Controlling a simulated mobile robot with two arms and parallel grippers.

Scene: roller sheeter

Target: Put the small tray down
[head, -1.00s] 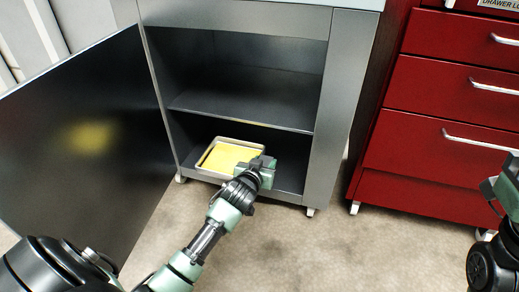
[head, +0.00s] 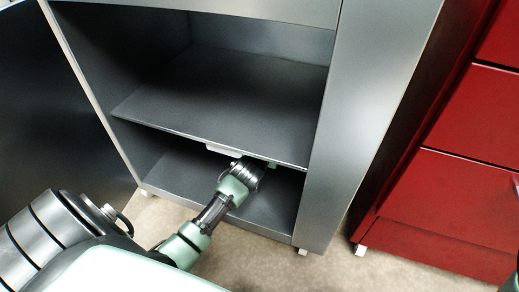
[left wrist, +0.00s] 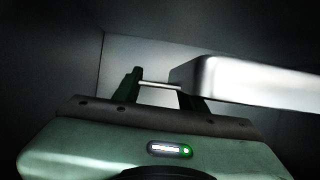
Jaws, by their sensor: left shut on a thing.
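The small tray (head: 222,149) is inside the lower compartment of the metal cabinet. Only a pale strip of its rim shows under the middle shelf's front edge; the rest is hidden. In the left wrist view, the tray (left wrist: 262,82) is a bright, round-cornered metal wall at the right. My left gripper (left wrist: 160,85) is shut on the tray's edge. In the head view its arm reaches into the lower compartment, and the shelf hides the fingertips. Whether the tray touches the compartment floor cannot be seen. My right gripper is not in view.
The middle shelf (head: 225,95) is bare and lies just above my left wrist. The cabinet's open door (head: 50,110) stands at the left. A red drawer unit (head: 450,200) stands at the right. The lower compartment's floor (head: 275,212) is clear at the front.

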